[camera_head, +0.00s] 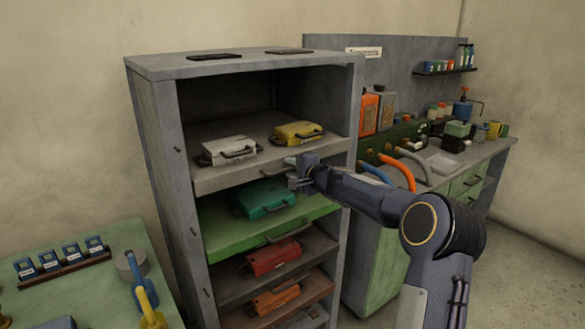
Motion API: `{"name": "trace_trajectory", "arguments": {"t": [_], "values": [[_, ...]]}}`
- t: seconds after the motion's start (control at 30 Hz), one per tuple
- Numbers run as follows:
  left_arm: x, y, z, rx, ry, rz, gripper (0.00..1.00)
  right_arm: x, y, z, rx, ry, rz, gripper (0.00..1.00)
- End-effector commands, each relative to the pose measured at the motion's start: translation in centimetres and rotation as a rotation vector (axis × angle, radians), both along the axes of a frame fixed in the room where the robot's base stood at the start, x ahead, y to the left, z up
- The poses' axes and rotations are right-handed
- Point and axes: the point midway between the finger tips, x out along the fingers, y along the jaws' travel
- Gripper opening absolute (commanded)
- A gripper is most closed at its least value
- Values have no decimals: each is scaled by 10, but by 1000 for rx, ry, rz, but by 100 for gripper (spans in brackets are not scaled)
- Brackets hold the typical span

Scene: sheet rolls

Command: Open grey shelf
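The grey shelf (230,176) is the top pull-out board in a tall grey cabinet (165,150). A white case (228,150) and a yellow case (297,133) lie on it. A dark handle (272,170) shows at its front edge, partly hidden by my gripper. My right gripper (294,175) is at this front edge, by the handle's right end. Its fingers are small and dark, and I cannot tell whether they are closed on the handle. My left gripper does not show.
Below are a green shelf (230,240) with a teal case (264,200) and lower shelves with a red case (273,257) and an orange case (276,299). A green table (95,300) is at left. A workbench (375,265) with hoses stands at right.

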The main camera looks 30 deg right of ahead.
Motion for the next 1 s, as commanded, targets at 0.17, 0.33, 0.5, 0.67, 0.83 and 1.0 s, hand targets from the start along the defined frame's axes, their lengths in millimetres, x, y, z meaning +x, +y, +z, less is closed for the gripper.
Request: {"name": "trace_trajectory", "arguments": {"t": [0.17,0.33,0.5,0.67,0.83,1.0], "values": [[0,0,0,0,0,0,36,0,0,0,0,0,0,15],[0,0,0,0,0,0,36,0,0,0,0,0,0,0],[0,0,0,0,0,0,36,-1,0,0,0,0,0,0],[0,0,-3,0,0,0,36,-3,0,-1,0,0,0,0],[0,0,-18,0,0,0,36,-19,-2,-4,-2,0,-1,0],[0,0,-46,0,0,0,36,-51,-4,-7,-4,-2,-1,0]]}}
